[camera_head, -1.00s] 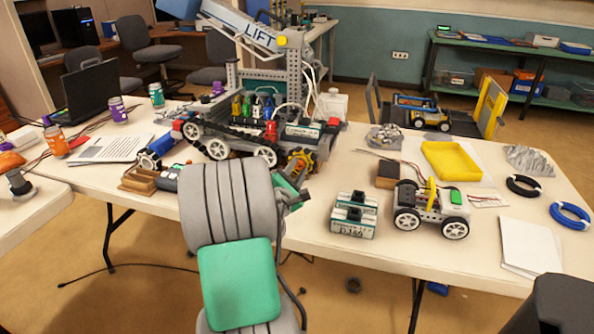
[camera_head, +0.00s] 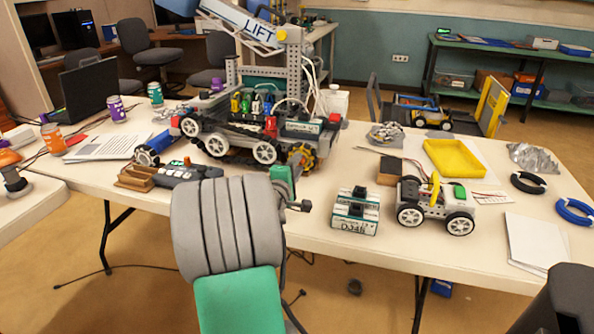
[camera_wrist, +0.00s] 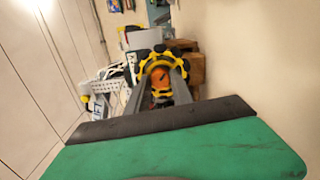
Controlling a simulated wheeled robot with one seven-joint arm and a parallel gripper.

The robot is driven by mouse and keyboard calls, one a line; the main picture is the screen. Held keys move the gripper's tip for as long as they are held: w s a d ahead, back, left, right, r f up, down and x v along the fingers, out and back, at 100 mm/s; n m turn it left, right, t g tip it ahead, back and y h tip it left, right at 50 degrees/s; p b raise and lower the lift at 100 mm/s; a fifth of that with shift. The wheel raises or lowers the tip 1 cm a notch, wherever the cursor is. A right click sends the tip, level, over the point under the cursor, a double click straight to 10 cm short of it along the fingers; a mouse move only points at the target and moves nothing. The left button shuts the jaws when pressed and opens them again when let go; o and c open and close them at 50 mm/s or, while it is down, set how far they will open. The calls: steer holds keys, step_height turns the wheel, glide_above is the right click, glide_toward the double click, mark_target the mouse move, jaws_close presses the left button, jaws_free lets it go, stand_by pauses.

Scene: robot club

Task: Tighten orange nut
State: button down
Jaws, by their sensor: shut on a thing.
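The orange nut (camera_wrist: 159,78) shows in the wrist view at the centre of a yellow-and-black wheel (camera_wrist: 165,62). My gripper (camera_wrist: 162,84) has its two grey fingers on either side of the nut, shut on it. In the head view the same wheel (camera_head: 301,158) is at the front right corner of the large robot (camera_head: 245,130) on the table. My fingertips are hidden in that view.
Right of my arm stand battery-like boxes (camera_head: 355,212) and a small white-wheeled car (camera_head: 436,206). A yellow tray (camera_head: 455,158) lies behind them. Left are a dark controller (camera_head: 188,176) and a brown wooden holder (camera_head: 136,178). The table's front edge (camera_head: 330,246) runs beside my arm.

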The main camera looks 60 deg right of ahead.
steer(key=m+b, duration=0.1)
steer(key=m, duration=0.1)
steer(key=m+b, duration=0.1)
steer(key=shift+f+m, duration=0.2)
steer(key=shift+m, duration=0.2)
steer(key=m+b, duration=0.2)
steer(key=m, duration=0.1)
steer(key=shift+m+b, duration=0.3)
steer(key=shift+b, duration=0.05)
steer(key=m+b, duration=0.2)
steer(key=m, duration=0.1)
steer(key=shift+r+m+y+b, duration=0.1)
steer(key=shift+m+y+b, duration=0.2)
steer(key=shift+m+b, duration=0.45)
steer(key=c, duration=1.1)
jaws_free()
steer(key=shift+r, duration=0.1)
steer(key=shift+a, duration=0.15)
